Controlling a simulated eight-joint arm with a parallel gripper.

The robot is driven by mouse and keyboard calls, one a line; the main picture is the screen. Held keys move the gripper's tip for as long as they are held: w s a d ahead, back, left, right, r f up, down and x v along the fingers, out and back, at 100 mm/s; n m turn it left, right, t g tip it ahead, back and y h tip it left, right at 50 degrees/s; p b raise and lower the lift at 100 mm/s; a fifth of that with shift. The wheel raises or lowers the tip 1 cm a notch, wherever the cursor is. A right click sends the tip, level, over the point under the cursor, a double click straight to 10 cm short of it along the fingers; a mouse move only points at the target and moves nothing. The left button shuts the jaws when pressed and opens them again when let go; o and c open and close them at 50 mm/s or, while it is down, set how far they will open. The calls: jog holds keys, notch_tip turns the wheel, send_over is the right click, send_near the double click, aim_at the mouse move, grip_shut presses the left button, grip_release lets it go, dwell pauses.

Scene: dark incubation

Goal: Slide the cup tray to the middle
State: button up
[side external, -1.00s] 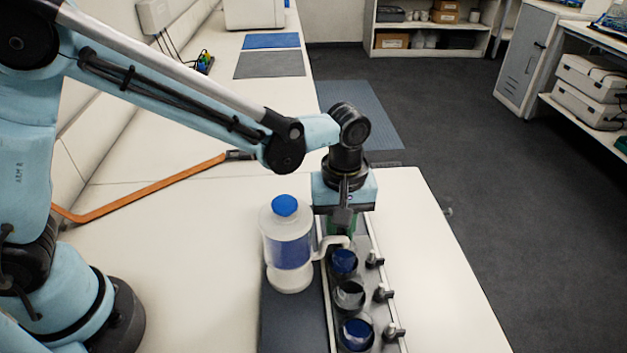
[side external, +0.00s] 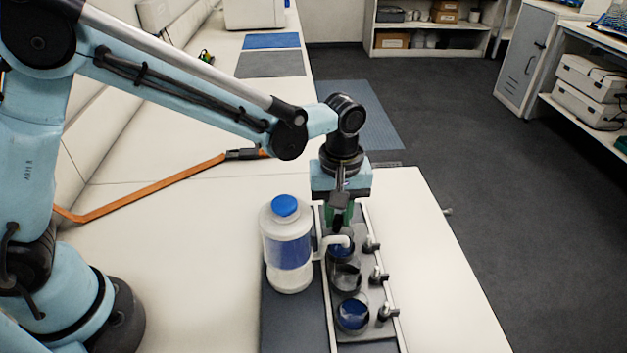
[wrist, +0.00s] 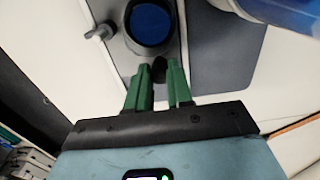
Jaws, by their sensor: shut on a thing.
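The grey cup tray (side external: 370,293) lies between two pale rails on the white bench. It carries a row of dark round cups; the near cup (side external: 353,314) and the far cup (side external: 340,247) show blue inside, and the middle cup (side external: 345,277) looks clear or dark. Small knobs stand along the tray's right side. My gripper (side external: 340,216) is low at the tray's far end. In the wrist view its green fingers (wrist: 159,76) are shut on a small dark knob (wrist: 159,68) at the tray's end, beside a blue-filled cup (wrist: 150,24).
An orange strip (side external: 150,190) lies on the bench to the left. Bench right of the rails is clear.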

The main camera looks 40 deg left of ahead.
jog(key=shift+a, duration=0.1)
jog(key=shift+w+a, duration=1)
jog(key=shift+w, duration=0.1)
jog(key=o, duration=0.6)
jog(key=shift+s+d, duration=2.15)
